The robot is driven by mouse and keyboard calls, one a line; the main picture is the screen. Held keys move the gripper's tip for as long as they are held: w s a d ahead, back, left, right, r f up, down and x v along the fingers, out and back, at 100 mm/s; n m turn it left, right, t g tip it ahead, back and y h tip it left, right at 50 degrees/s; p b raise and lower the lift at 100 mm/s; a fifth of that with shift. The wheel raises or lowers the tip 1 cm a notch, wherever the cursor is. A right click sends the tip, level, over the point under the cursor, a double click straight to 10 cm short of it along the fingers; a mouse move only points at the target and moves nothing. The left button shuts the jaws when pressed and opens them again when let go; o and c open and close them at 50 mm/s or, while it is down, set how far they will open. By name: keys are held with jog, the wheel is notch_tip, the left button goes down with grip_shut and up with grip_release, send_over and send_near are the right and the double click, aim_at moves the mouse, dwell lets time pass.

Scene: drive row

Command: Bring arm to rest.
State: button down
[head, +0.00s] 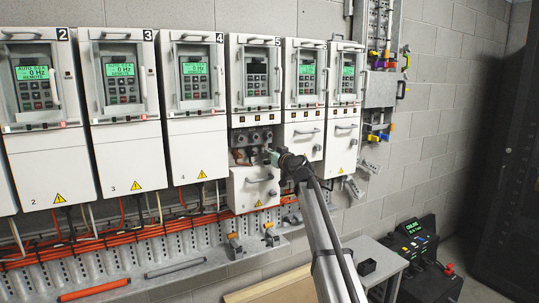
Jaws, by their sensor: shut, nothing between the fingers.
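My arm (330,245) reaches up from the lower right toward drive 5 in the wall row. My gripper (269,156) is at its end, small in view, shut and empty. It is in front of the lower half of drive 5 (237,92), by the exposed terminal area (240,157). The white lower cover (240,192) of drive 5 sits lower than its neighbours' covers. I cannot tell whether the gripper touches anything. The display of drive 5 (257,68) is dark; those of its neighbours are lit green.
Drives 2 (50,165), 3 (130,165) and 4 (197,150) stand left, with two more to the right. Orange cables (100,240) and a metal ledge (210,262) run below. A grey table (378,262) and a black case (425,285) stand lower right.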

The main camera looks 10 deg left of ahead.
jog(key=shift+f+b, duration=0.6)
jog(key=shift+b, duration=0.05)
dwell(0.6)
jog(key=shift+r+b, duration=0.4)
jog(key=b+v, duration=0.4)
jog(key=v, duration=0.6)
dwell(0.4)
jog(key=shift+r, duration=0.1)
